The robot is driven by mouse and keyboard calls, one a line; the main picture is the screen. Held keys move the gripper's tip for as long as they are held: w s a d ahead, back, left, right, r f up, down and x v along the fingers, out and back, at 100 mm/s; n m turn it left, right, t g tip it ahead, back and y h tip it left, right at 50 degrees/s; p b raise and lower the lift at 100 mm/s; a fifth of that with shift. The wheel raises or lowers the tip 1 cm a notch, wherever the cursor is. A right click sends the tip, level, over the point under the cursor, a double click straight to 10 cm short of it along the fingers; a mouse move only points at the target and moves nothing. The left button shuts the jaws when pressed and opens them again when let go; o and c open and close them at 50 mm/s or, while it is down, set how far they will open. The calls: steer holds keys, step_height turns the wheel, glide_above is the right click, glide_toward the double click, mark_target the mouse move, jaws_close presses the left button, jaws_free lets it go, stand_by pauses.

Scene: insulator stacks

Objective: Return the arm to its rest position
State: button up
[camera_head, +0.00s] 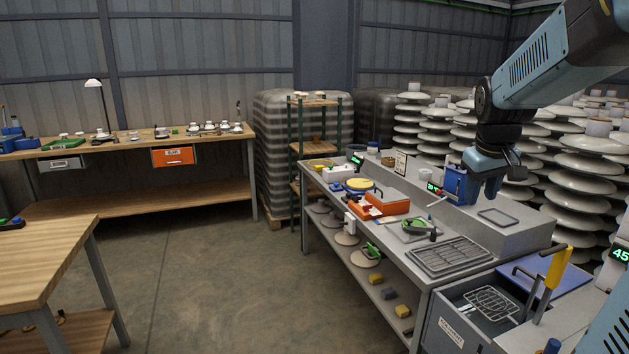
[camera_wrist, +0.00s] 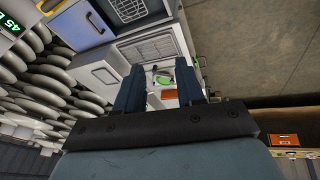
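My blue arm reaches in from the upper right of the head view. My gripper (camera_head: 484,192) hangs fingers-down at its end, over the back part of the grey workbench (camera_head: 470,240). In the wrist view my gripper (camera_wrist: 161,76) shows two dark blue fingers set well apart, with nothing held between them. Through the gap the bench top shows a green round item (camera_wrist: 165,79) and an orange tray (camera_wrist: 169,95), both well beyond the fingertips.
Stacked white insulator discs (camera_head: 580,165) stand behind and right of the bench. A blue bin (camera_head: 455,187) is close beside the gripper in the picture. An open drawer (camera_head: 480,310) with a yellow-handled lever (camera_head: 556,268) is at front right. The concrete floor (camera_head: 240,270) is clear.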

steer(key=s+a+t+y, duration=0.1)
steer(key=s+a, duration=0.5)
steer(key=s, duration=0.3)
steer(key=s+a+m+t, duration=0.1)
steer(key=s+a, duration=0.4)
steer(key=s, duration=0.4)
steer(key=shift+s+a+f+m+y, duration=0.2)
steer(key=shift+a+f+m+y, duration=0.1)
steer(key=shift+a+f+y, duration=0.15)
